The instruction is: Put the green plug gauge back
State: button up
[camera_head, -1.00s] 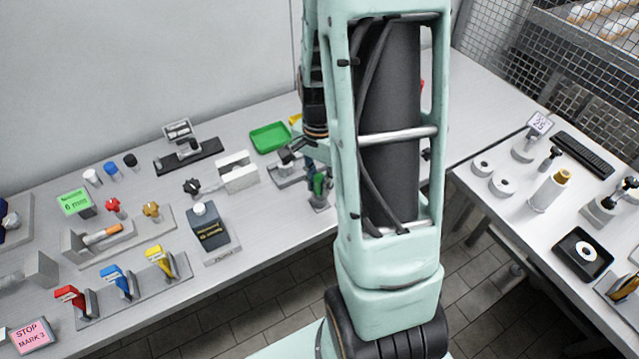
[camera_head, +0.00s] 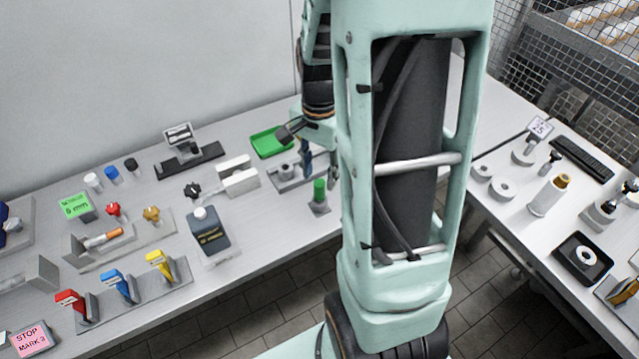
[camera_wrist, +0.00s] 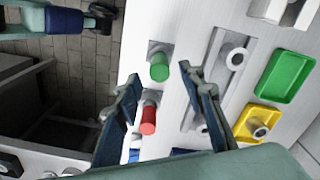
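The green plug gauge (camera_head: 319,190) stands upright on a small grey block (camera_head: 319,208) near the front edge of the left bench. In the wrist view its green cylinder (camera_wrist: 160,68) shows near the fingertips, with the block (camera_wrist: 158,49) beneath. My gripper (camera_wrist: 160,75) is open, its blue fingers spread apart with nothing held between them. In the head view my gripper is behind the green gauge, partly hidden by my arm. I cannot tell how deep the gauge sits in the block.
A red cylinder (camera_wrist: 148,122) on a similar block shows between my fingers in the wrist view. A green tray (camera_head: 270,142) and a grey fixture (camera_head: 291,177) are close by. A yellow tray (camera_wrist: 262,122) is at the wrist view's right.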

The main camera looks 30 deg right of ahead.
notch_tip(320, 180, up, 6)
jog(key=shift+r, duration=0.2)
dwell(0.4)
